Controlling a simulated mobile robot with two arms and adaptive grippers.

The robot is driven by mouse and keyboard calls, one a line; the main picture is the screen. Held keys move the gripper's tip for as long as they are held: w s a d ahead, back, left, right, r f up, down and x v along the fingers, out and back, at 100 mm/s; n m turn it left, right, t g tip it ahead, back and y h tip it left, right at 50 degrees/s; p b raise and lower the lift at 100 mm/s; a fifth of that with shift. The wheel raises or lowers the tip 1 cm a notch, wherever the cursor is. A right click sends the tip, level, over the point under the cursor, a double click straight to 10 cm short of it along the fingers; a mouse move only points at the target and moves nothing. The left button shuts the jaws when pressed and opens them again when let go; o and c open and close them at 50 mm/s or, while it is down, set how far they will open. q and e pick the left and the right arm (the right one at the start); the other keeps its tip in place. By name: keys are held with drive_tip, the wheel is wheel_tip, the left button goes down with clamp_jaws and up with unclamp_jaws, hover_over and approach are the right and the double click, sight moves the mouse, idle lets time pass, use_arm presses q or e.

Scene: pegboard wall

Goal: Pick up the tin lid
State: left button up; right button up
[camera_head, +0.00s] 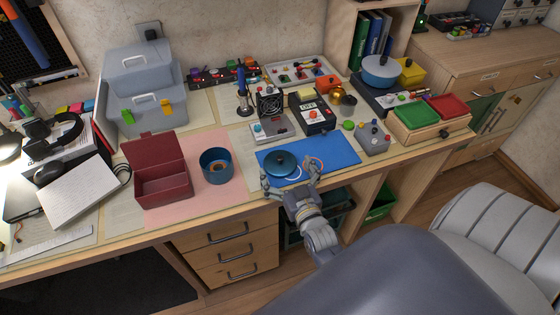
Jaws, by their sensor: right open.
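The tin lid (281,161), a round dark-blue disc with a small knob, lies on the blue mat (340,150) near the front of the workbench. The open blue tin (216,168) stands to its left, with something orange-brown inside. My right gripper (290,173) reaches in from the front edge. Its fingers are spread wide at the near side of the lid, one to the left and one to the right, with nothing held between them. Whether a finger touches the lid cannot be told. My left gripper is out of view.
An open dark-red box (157,170) stands left of the tin.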

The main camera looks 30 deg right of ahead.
sight(281, 159)
drive_tip(key=x, duration=0.4)
drive_tip(key=shift+w+d+f+p, duration=0.1)
drive_tip(key=shift+w+p, duration=0.2)
drive_tip(key=shift+w, duration=0.05)
drive_tip(key=c, duration=0.9)
drive_tip(key=shift+o, duration=0.2)
